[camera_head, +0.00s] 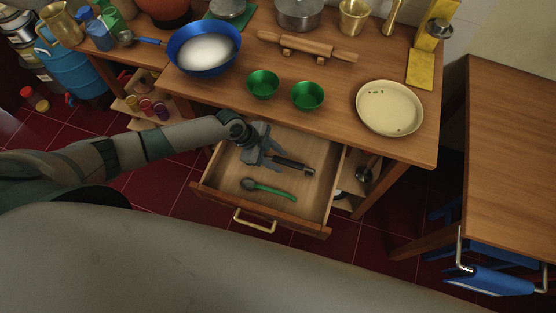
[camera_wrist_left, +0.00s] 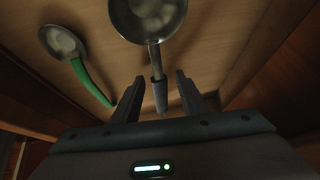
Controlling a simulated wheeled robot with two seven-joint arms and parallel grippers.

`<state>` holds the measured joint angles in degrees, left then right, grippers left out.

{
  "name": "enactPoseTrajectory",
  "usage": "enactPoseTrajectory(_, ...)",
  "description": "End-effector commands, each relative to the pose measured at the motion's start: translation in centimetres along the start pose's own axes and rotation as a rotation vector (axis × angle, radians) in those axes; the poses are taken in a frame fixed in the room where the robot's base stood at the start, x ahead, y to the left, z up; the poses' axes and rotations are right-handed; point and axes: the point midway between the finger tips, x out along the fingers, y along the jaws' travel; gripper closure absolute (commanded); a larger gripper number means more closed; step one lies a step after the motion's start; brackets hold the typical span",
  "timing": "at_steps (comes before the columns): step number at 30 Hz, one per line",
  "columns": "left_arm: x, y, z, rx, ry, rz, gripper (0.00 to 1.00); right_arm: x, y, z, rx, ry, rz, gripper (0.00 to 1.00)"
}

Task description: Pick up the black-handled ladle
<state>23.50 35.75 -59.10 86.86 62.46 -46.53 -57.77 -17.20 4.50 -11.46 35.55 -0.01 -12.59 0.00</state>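The black-handled ladle (camera_wrist_left: 160,92) lies in the open drawer. In the wrist view its round grey bowl is at the top and its handle points down between my fingers. In the head view its dark handle (camera_head: 296,166) shows beside my fingers, and its bowl is not clear there. My left gripper (camera_head: 274,160) is over the drawer. In the wrist view my left gripper (camera_wrist_left: 158,95) is open, one finger on each side of the handle, with gaps on both sides. Whether the fingers are level with the handle is hard to tell. My right gripper is not in view.
A green-handled spoon (camera_head: 268,190) lies in the same drawer (camera_head: 225,170), nearer its front. It is left of the ladle in the wrist view (camera_wrist_left: 82,68). The wooden tabletop (camera_head: 340,125) overhangs the drawer's back, with green bowls (camera_head: 307,96) and a cream plate (camera_head: 390,108) on it.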

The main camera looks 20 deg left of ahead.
Motion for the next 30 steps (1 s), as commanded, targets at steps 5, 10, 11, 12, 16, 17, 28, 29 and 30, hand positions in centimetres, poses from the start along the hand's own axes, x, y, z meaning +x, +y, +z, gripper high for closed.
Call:
enactPoseTrajectory(5, 0.0, 0.0, 0.0, 0.000, 0.000, 0.000, 0.82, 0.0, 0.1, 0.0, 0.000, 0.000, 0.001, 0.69)
enactPoseTrajectory(10, 0.0, 0.0, 0.0, 0.000, 0.000, 0.000, 1.00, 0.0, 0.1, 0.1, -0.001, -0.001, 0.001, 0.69)
enactPoseTrajectory(11, 0.0, 0.0, 0.0, 0.000, 0.000, 0.000, 1.00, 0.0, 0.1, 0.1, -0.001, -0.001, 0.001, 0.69)
enactPoseTrajectory(12, 0.0, 0.0, 0.0, 0.000, 0.000, 0.000, 1.00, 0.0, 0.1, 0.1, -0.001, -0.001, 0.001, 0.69)
enactPoseTrajectory(16, 0.0, 0.0, 0.0, 0.000, 0.000, 0.000, 1.00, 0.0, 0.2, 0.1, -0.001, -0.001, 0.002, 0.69)
enactPoseTrajectory(17, 0.0, 0.0, 0.0, 0.000, 0.000, 0.000, 1.00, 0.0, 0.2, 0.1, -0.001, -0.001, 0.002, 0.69)
enactPoseTrajectory(28, -1.6, -0.3, -1.0, 0.003, 0.001, -0.001, 1.00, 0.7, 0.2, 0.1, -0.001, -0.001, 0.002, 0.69)
enactPoseTrajectory(29, -1.9, -0.4, -1.2, 0.004, 0.001, -0.002, 1.00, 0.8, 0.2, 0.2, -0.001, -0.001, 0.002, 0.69)
enactPoseTrajectory(30, -2.4, -0.5, -1.4, 0.003, 0.001, -0.002, 1.00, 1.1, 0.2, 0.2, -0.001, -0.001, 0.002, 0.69)
